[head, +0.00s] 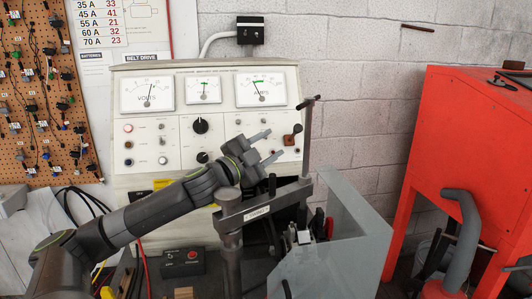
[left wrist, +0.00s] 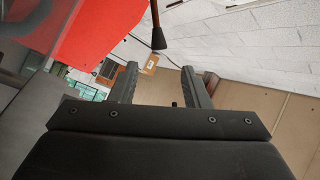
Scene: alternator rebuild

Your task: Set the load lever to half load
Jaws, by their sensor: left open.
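The test bench panel (head: 150,185) stands against the wall, with a volts meter (head: 147,93), a smaller middle meter (head: 204,90) and an amps meter (head: 261,87). A small brown piece with a dark knob (head: 289,140) is at the panel's right edge; it may be the load lever, but I cannot read its setting. My left gripper (head: 266,147) is open, its fingers pointing right towards this piece, apparently short of it. In the left wrist view, the open left gripper (left wrist: 159,72) has a small brown tag-like piece (left wrist: 150,64) between its fingertips, seemingly beyond them. My right gripper is not in view.
A dark upright post with a crossbar (head: 308,140) stands close right of my left gripper. Below are a clamp frame (head: 258,208) and a grey guard (head: 345,235). A red cabinet (head: 460,120) and a grey curved tube (head: 465,220) are at the right.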

